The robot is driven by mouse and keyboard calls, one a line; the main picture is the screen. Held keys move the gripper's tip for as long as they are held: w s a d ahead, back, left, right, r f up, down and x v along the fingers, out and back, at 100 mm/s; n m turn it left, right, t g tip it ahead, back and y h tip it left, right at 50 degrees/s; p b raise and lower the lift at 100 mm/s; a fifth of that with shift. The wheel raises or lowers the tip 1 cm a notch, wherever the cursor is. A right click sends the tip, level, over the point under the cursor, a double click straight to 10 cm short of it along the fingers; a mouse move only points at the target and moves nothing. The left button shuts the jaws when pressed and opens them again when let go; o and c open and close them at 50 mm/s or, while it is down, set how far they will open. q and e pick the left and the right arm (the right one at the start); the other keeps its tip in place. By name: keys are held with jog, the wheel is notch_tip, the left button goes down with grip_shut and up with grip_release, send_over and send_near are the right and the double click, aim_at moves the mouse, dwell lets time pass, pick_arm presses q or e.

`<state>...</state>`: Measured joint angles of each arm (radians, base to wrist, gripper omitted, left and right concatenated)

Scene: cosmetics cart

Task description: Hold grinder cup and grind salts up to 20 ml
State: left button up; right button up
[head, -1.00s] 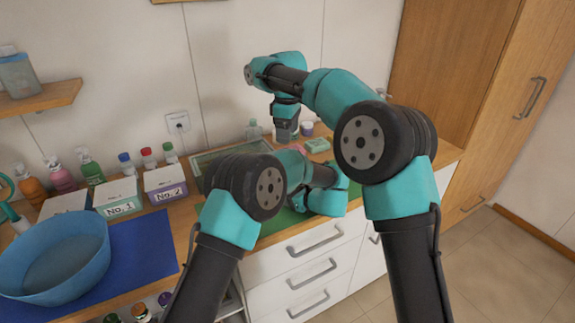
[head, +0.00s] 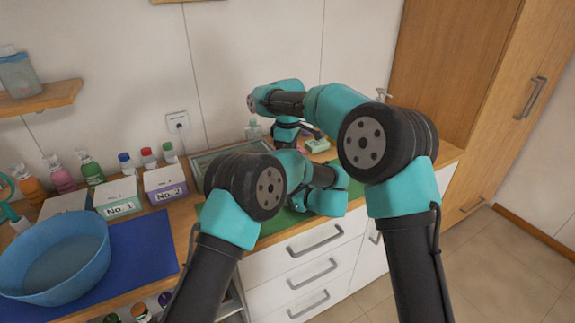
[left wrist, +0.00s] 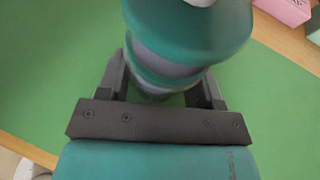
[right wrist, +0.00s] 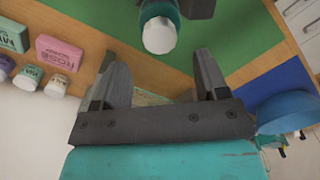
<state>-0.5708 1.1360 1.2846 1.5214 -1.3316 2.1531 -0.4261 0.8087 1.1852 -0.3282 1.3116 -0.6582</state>
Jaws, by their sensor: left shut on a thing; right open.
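The grinder is a teal cylinder with purple-grey bands (left wrist: 185,40), blurred in the left wrist view. My left gripper (left wrist: 165,88) is shut around its lower part, above a green mat (left wrist: 50,75). In the right wrist view the grinder's teal body and white cap (right wrist: 159,35) show beyond my right gripper (right wrist: 153,65), which is open and empty. The dark end of my left gripper shows beside the grinder there. The right fingers are apart from the grinder. In the head view my arms hide the grinder and the left fingertips. I cannot see the salts or a fill level.
A pink ROSE box (right wrist: 58,52), a green box (right wrist: 12,35) and small white-capped jars (right wrist: 27,78) stand on the wooden counter. A blue bowl (head: 55,257) sits on a blue mat (head: 140,250). Boxes No. 1 (head: 120,208) and No. 2 (head: 167,189) stand behind it, with bottles.

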notch_tip(320, 180, down, 5)
dwell(0.3)
jog(key=c, duration=0.9)
jog(key=shift+c, duration=0.2)
